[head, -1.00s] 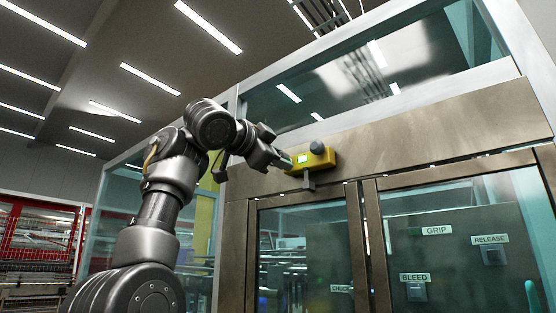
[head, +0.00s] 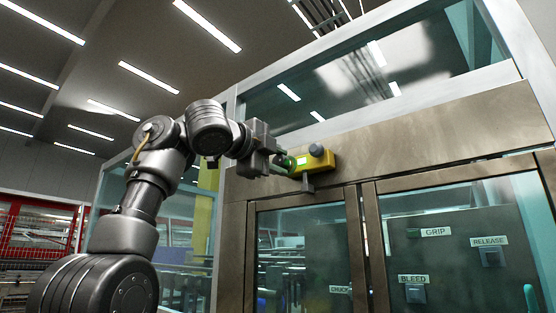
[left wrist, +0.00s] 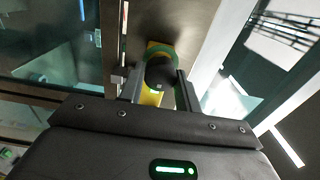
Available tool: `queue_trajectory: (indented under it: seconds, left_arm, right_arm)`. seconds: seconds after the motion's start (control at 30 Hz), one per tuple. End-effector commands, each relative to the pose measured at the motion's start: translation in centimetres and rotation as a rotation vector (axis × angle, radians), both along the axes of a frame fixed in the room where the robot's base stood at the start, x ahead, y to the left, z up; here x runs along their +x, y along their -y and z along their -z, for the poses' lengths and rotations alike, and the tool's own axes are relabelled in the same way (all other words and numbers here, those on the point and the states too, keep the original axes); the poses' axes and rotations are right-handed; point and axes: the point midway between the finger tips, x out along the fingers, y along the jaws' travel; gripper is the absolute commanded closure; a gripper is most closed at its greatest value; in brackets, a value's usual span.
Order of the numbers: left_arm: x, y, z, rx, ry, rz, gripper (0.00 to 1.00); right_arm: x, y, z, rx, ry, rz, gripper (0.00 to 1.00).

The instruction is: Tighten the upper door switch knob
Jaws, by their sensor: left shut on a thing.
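The yellow door switch box (head: 322,163) sits on the brown beam above the glass doors, with a small lit green window and a grey round cap (head: 316,150) on it. My left gripper (head: 284,164) reaches it from the left, its fingers at the box's left end, where a green ring shows. In the left wrist view, the dark round knob (left wrist: 160,72) with a green ring behind it lies between the two fingers of my gripper (left wrist: 160,88), which is shut on it. The fingers hide part of the knob in the head view. My right gripper is out of view.
The brown beam (head: 430,130) runs behind the box, close to my gripper. Glass doors with brown frames (head: 355,240) stand below. Labelled panels such as GRIP (head: 437,231) and BLEED (head: 412,278) show through the right-hand glass. Open room lies left of the arm.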

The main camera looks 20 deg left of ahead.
Motion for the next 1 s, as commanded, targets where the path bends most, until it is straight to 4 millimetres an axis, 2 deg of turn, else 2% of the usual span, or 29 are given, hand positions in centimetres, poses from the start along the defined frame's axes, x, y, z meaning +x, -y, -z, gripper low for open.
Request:
queue_trajectory:
  seconds: [0.43,0.47,0.6,0.63,0.87,1.0]
  left_arm:
    - [0.12,0.04,0.31,0.015,0.000,-0.001,0.90]
    - [0.13,0.04,0.32,0.014,-0.001,-0.001,0.65]
    - [0.10,0.03,0.25,0.013,0.000,0.000,0.47]
    - [0.08,0.03,0.23,0.013,0.000,0.000,0.45]
    - [0.03,0.00,0.13,0.010,0.002,0.000,0.45]
    - [-0.68,-0.29,0.29,0.011,0.003,0.000,0.45]
  right_arm:
    - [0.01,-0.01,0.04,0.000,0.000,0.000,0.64]
    - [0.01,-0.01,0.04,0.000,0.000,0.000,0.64]
    - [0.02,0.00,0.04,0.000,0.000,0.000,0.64]
    - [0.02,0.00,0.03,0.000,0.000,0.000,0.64]
    - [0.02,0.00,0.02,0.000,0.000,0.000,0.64]
    - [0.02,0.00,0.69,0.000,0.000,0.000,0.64]
